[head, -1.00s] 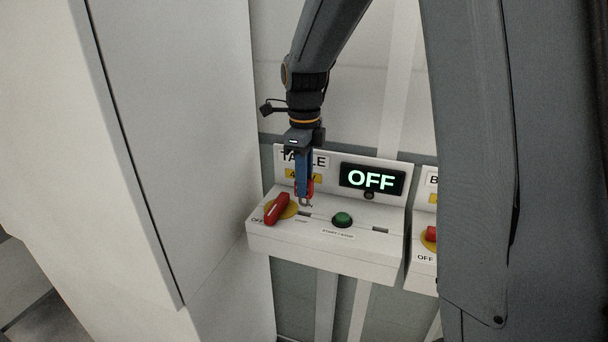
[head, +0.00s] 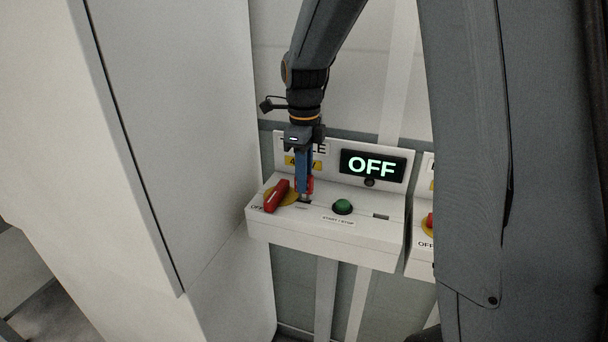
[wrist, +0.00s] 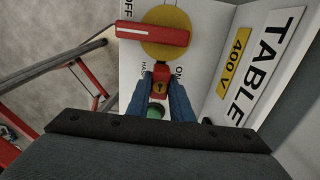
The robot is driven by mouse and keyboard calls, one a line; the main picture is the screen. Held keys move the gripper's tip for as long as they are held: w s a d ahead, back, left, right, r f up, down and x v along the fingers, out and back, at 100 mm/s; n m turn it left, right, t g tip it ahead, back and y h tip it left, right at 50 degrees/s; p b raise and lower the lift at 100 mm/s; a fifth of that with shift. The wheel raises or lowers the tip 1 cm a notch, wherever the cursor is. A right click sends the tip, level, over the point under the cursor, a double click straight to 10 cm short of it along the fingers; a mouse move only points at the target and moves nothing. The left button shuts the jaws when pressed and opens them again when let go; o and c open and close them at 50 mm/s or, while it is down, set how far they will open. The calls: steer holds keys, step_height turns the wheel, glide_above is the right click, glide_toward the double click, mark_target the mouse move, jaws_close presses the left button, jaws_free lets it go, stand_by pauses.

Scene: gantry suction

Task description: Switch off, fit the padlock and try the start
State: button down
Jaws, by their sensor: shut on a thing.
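The control box (head: 300,231) marked TABLE has a lit display (head: 372,165) reading OFF. Its red rotary handle (head: 277,196) on a yellow disc points toward the OFF label; it also shows in the wrist view (wrist: 150,34). My gripper (head: 304,190) is shut on the red padlock (wrist: 160,82), low over the panel beside the yellow disc (wrist: 165,52). In the head view the padlock's lower end is at the panel's slot, and I cannot tell how deep it sits. The green start button (head: 343,207) is to the right, partly hidden in the wrist view (wrist: 157,112).
A second box (head: 422,258) with a red handle stands at the right, partly behind my arm. A large pale cabinet (head: 180,130) rises close on the left. A red frame (wrist: 85,90) shows at the left of the wrist view.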

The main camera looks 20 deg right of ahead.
steer(key=shift+f+b, duration=0.45)
steer(key=shift+f, duration=0.95)
steer(key=c, duration=1.5)
jaws_free()
steer(key=shift+r+b, duration=0.95)
steer(key=shift+r, duration=2.95)
